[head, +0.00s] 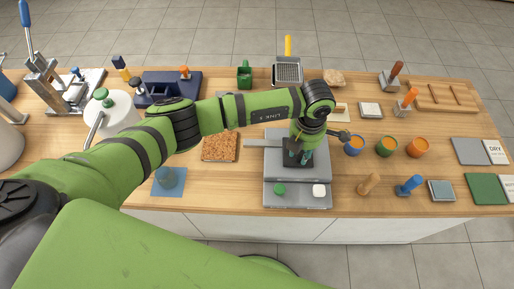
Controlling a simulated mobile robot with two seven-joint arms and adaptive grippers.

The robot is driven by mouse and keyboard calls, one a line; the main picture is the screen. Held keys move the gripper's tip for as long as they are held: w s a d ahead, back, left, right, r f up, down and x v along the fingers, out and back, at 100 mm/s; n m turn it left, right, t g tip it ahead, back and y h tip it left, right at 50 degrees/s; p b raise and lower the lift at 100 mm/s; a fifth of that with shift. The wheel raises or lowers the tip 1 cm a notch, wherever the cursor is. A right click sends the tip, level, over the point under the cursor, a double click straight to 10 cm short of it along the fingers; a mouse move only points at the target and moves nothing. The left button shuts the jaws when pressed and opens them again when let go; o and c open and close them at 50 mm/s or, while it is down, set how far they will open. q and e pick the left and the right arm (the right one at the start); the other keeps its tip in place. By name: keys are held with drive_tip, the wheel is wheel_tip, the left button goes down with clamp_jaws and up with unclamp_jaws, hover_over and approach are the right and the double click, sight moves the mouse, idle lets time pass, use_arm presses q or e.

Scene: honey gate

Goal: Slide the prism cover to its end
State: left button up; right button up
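A grey instrument (297,203) stands near the front edge of the wooden table, with a flat grey top, a green round button and a white button on its front strip. A thin grey bar sticks out of its left side. My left gripper (298,157) points down over the middle of the instrument. My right gripper is not in view.
Right of the instrument stand blue (354,146), green (387,147) and orange (417,148) cups. A wooden-handled tool (369,184) and a blue-handled one (409,186) stand near the front. A brown granular mat (220,148) lies left. My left arm spans the table's left half.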

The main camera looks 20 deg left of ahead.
use_arm(q)
drive_tip(key=shift+o, duration=0.4)
drive_tip(key=shift+r, duration=0.15)
drive_tip(key=shift+w+r+p, duration=0.1)
drive_tip(key=shift+r+p, duration=0.35)
drive_tip(key=shift+r, duration=0.1)
drive_tip(key=shift+r+p, duration=1.65)
drive_tip(key=shift+r, duration=1.2)
